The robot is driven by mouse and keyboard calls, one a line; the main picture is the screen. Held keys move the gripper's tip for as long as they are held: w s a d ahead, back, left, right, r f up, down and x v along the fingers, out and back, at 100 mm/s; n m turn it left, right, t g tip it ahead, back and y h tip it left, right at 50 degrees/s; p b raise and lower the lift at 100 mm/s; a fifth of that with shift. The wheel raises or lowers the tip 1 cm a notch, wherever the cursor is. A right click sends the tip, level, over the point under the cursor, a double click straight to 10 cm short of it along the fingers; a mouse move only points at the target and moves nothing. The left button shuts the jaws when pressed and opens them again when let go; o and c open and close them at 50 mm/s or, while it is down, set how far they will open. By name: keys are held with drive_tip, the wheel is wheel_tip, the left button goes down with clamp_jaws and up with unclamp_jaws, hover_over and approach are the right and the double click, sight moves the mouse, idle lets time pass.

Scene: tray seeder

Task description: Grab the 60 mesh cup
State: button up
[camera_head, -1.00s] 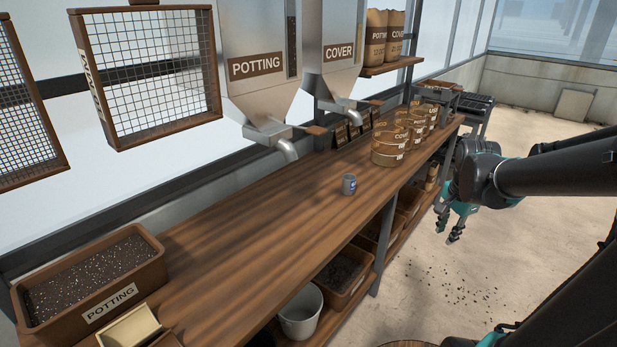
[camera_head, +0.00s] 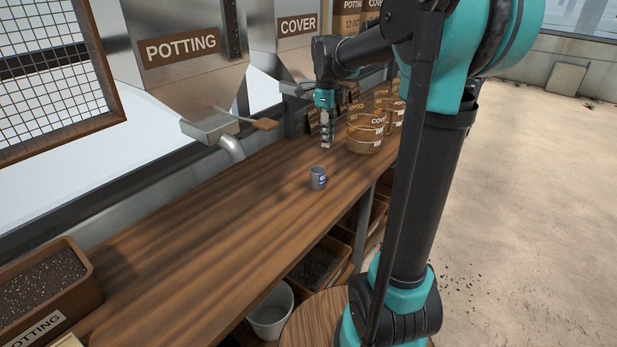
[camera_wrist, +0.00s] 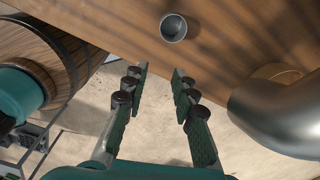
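A small grey cup (camera_head: 318,178) with a blue label stands upright on the wooden bench; its print is too small to read. It also shows in the wrist view (camera_wrist: 173,27), near the top edge, with its open mouth facing the camera. My gripper (camera_head: 326,143) is above the bench, just behind the cup in the head view, pointing down. In the wrist view my gripper (camera_wrist: 160,74) has its two fingers spread with nothing between them. The cup lies beyond the fingertips, apart from them.
The POTTING hopper (camera_head: 180,48) and COVER hopper (camera_head: 297,30) hang behind the bench (camera_head: 215,215). A metal spout (camera_wrist: 280,112) is close at right in the wrist view.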

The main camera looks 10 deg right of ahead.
drive_tip(key=w+a, duration=0.1)
drive_tip(key=a, duration=0.2)
approach(316, 189)
wheel_tip(316, 189, down, 6)
drive_tip(key=shift+w+d+f, duration=0.1)
idle(0.6)
clamp_jaws()
